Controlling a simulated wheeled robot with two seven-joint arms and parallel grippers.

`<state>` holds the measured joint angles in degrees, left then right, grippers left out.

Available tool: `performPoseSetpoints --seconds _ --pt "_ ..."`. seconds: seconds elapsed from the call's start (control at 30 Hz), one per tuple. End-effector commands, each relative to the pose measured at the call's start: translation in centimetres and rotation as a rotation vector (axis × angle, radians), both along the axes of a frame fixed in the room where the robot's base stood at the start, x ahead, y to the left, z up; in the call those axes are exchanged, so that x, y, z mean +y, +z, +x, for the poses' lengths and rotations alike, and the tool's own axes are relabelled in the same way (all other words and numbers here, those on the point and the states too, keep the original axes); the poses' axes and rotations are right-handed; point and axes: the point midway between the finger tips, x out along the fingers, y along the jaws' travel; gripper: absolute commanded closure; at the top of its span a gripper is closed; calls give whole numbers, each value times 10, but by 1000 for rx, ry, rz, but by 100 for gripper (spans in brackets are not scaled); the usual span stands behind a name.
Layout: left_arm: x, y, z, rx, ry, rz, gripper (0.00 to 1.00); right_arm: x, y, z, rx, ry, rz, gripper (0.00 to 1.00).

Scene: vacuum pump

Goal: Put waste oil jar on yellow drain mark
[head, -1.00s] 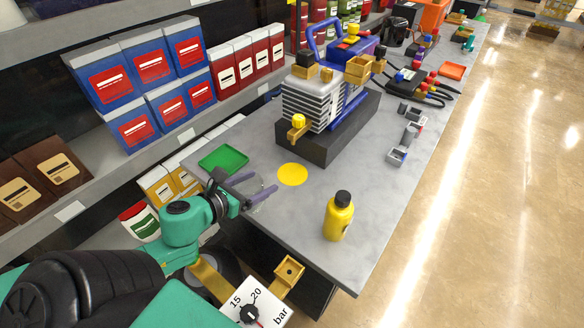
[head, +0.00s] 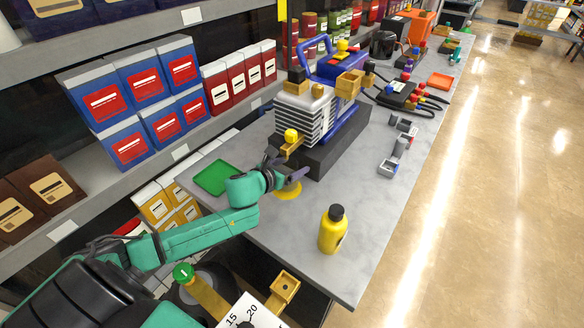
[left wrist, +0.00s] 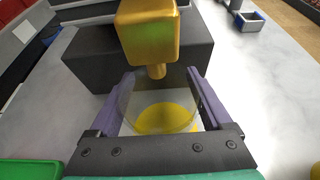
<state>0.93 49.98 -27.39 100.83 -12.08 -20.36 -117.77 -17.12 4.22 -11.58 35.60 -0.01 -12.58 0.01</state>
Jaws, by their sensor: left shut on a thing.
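The waste oil jar (left wrist: 160,104) is clear and see-through, standing upright between the fingers of my left gripper (left wrist: 158,112) in the left wrist view. My left gripper (head: 287,180) is shut on it. The yellow drain mark (head: 288,192) is a flat disc on the grey bench, partly hidden by the gripper in the head view. In the left wrist view its yellow shows through the jar, so the jar is over the mark. I cannot tell whether the jar's base touches the bench. My right gripper is not in view.
A gold drain spout (left wrist: 150,35) hangs close above the jar, on the pump (head: 308,112) with its dark base. A green tray (head: 213,178) lies left, and a yellow bottle (head: 333,230) stands in front. The bench right of the mark is clear.

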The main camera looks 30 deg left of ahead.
Motion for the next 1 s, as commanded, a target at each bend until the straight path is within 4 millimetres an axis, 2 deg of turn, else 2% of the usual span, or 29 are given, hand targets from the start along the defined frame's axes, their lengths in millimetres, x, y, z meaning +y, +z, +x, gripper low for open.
performPoseSetpoints --seconds 0.1,0.37,0.4,0.43,0.73,0.87,1.0 --pt "0 -13 0 -3 1 -3 92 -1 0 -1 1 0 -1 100" --pt "0 -15 0 -3 1 1 92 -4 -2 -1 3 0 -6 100" --pt "0 -16 0 -2 1 0 13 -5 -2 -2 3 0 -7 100" --pt "0 -15 0 -3 1 0 2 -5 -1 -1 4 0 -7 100" --pt "0 -11 0 -3 1 0 0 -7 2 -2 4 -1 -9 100" --pt "3 -10 -12 -1 1 2 0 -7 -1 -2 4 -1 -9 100" --pt "4 -2 -32 1 -2 3 0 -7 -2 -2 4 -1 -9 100"
